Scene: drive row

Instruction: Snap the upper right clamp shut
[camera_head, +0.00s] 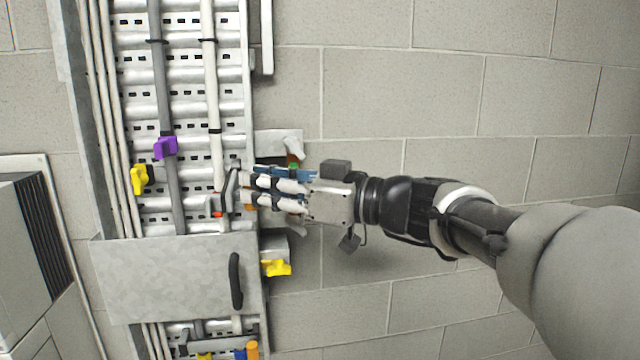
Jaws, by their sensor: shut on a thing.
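The upper right clamp shows as a dark grey lever (231,187) at the right edge of the cable tray, just above the metal cover plate. The lever stands upright and leans slightly. A small red tip shows low on its left side. My gripper (246,191) reaches in from the right, with its fingers around the lever's right side. It is shut on the lever. The fingers and blue parts near them hide some of the clamp's base, so I cannot tell how its jaw sits.
A metal cover plate (165,280) with a black handle (235,280) lies just below. Yellow knobs (138,179) (277,268) and a purple clip (165,148) stick out nearby. A grey cabinet (30,260) stands at lower left. The block wall (420,100) at right is bare.

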